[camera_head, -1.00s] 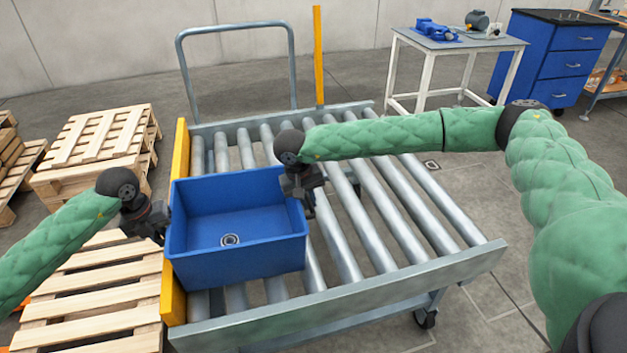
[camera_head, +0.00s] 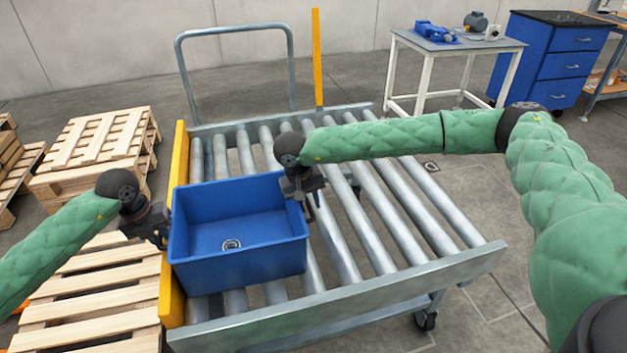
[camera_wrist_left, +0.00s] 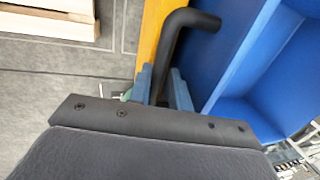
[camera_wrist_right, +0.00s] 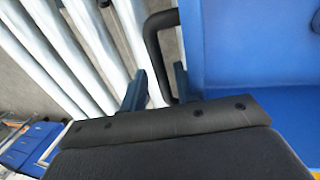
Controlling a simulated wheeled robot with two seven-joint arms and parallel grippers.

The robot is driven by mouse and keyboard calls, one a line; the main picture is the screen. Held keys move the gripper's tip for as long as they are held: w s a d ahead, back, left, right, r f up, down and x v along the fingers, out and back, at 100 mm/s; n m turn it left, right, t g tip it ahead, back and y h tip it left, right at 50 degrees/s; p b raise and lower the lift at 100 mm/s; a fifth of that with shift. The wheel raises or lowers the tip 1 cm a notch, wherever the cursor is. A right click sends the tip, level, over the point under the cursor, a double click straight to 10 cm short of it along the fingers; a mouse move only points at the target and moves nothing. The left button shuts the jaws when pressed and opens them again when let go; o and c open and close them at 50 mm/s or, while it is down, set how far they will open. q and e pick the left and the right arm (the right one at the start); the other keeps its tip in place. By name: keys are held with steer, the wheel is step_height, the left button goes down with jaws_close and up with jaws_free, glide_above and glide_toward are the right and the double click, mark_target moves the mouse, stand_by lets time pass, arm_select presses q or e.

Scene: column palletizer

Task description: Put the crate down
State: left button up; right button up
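The blue crate (camera_head: 240,263) is upright over the left part of the roller cart, beside its yellow side rail. A round mark shows on its floor. My left gripper (camera_head: 160,238) is at the crate's left side. In the left wrist view its fingers (camera_wrist_left: 163,88) are on either side of a black handle (camera_wrist_left: 190,20) and look shut on it. My right gripper (camera_head: 303,208) is at the crate's right side. In the right wrist view its fingers (camera_wrist_right: 160,85) flank the other black handle (camera_wrist_right: 152,40). Whether the crate's bottom touches the rollers is hidden.
The roller cart's bare rollers (camera_head: 400,205) lie free to the right of the crate. The yellow rail (camera_head: 173,300) runs close along its left. Wooden pallets (camera_head: 95,290) stand at the left. A small table (camera_head: 460,43) and a blue cabinet (camera_head: 545,60) stand at the back right.

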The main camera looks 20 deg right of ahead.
arm_select(q)
steer(key=shift+s+a+f, duration=0.1)
steer(key=shift+a+f, duration=0.05)
steer(key=shift+f, duration=0.3)
steer(key=shift+s+a+f, duration=0.1)
steer(key=shift+f, duration=0.35)
arm_select(e)
steer(key=shift+w+f, duration=0.2)
steer(key=shift+f, duration=0.35)
steer(key=shift+w+a, duration=0.15)
steer(key=shift+w, duration=0.1)
steer(key=shift+a+r, duration=0.1)
steer(key=shift+r, duration=0.2)
arm_select(q)
step_height(320, 180, up, 10)
steer(key=a, duration=0.1)
steer(key=shift+w+f+p, duration=0.15)
steer(key=shift+f+p, duration=0.05)
steer(key=shift+p, duration=0.1)
arm_select(e)
steer(key=v, duration=1.1)
steer(key=shift+r, duration=0.15)
arm_select(q)
steer(key=shift+r, duration=0.15)
arm_select(e)
steer(key=shift+w+r, duration=0.1)
